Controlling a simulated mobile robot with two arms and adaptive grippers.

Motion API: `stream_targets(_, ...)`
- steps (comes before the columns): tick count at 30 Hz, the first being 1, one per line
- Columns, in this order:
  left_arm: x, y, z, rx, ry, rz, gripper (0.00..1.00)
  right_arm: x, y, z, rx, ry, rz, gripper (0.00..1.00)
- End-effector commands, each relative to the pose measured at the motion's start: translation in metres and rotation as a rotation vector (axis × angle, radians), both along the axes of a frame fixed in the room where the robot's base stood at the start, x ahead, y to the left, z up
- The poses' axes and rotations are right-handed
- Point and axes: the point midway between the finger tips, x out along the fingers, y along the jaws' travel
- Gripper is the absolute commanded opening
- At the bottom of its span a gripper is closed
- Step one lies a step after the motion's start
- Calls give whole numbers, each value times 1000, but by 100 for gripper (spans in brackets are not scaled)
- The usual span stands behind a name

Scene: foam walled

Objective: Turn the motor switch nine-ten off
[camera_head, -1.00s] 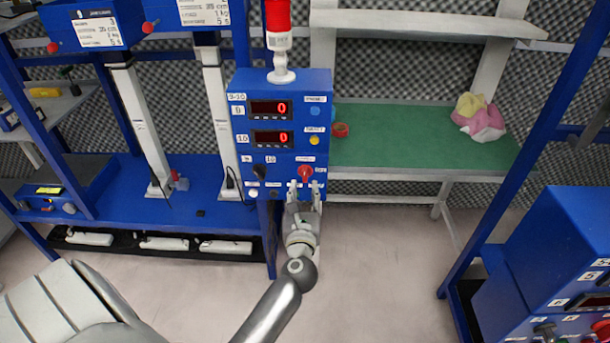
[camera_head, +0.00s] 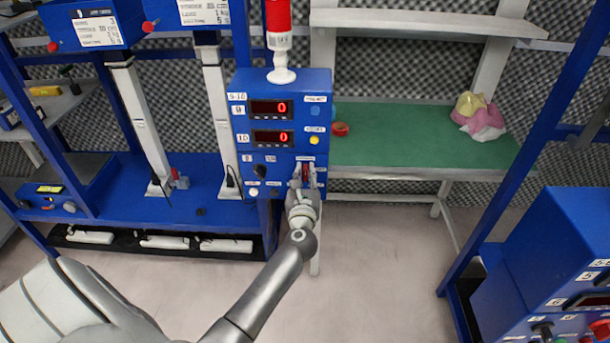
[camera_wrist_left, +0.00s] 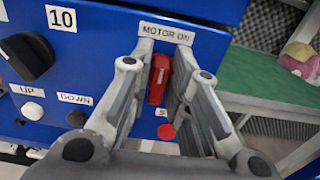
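The blue control box marked 9-10 (camera_head: 284,90) has two red displays, both reading 0. Its red motor switch (camera_wrist_left: 159,80) sits below a "MOTOR ON" label (camera_wrist_left: 166,32) and stands about upright in the left wrist view. In the head view the switch (camera_head: 305,171) is partly covered by my fingers. My left gripper (camera_head: 305,178) is at the box front, with one finger on each side of the switch. In the left wrist view the gripper (camera_wrist_left: 163,75) looks open around the switch, with small gaps beside it. My right gripper is not in view.
A black knob (camera_wrist_left: 28,57) and the UP and DOWN buttons are left of the switch. A red round part (camera_wrist_left: 166,131) is below it. A green-topped table (camera_head: 400,140) with crumpled cloth (camera_head: 478,117) stands right. Another blue box (camera_head: 560,250) is lower right; open floor lies between.

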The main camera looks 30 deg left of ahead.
Motion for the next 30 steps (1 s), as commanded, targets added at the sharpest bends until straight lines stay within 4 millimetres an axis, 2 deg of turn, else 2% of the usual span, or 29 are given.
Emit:
stream_targets(1, 0, 0, 0, 0, 0, 0, 7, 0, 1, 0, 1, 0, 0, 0)
stream_targets(3, 0, 0, 0, 0, 0, 0, 0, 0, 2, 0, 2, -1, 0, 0)
stream_targets(16, 0, -1, 1, 49, 33, 1, 0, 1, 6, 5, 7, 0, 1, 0)
stream_targets(30, 2, -5, 1, 367, 228, -1, 0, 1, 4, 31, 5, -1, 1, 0)
